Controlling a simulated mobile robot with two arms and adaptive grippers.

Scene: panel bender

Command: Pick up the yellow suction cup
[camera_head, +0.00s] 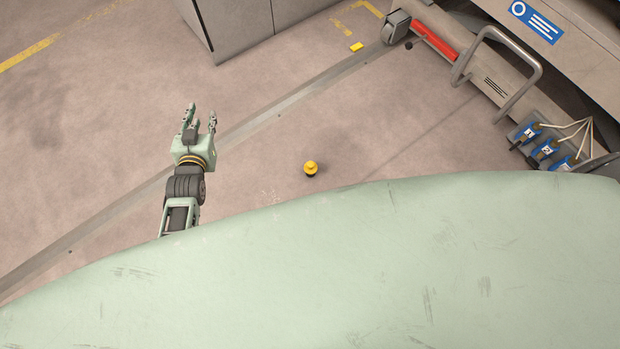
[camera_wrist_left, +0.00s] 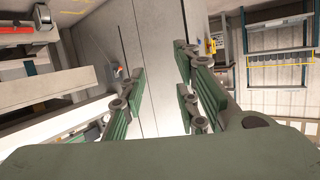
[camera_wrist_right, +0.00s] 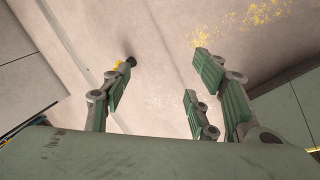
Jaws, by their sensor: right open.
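The yellow suction cup (camera_head: 310,169) stands on the floor in the head view, small, with a dark base. In the right wrist view a small yellow and black thing, apparently the suction cup (camera_wrist_right: 121,65), shows on the floor, partly hidden by the left finger. My left gripper (camera_head: 199,119) is to the left of the cup in the head view, fingers spread and empty. It also shows open in the left wrist view (camera_wrist_left: 160,73). My right gripper (camera_wrist_right: 156,80) is open in the right wrist view, with nothing between its fingers. It does not show in the head view.
A machine with a grey handle (camera_head: 497,62) and a red cylinder (camera_head: 434,40) stands at the upper right. A grey cabinet (camera_head: 236,24) stands at the top. Yellow markings (camera_head: 30,52) lie on the floor. The floor around the cup is clear.

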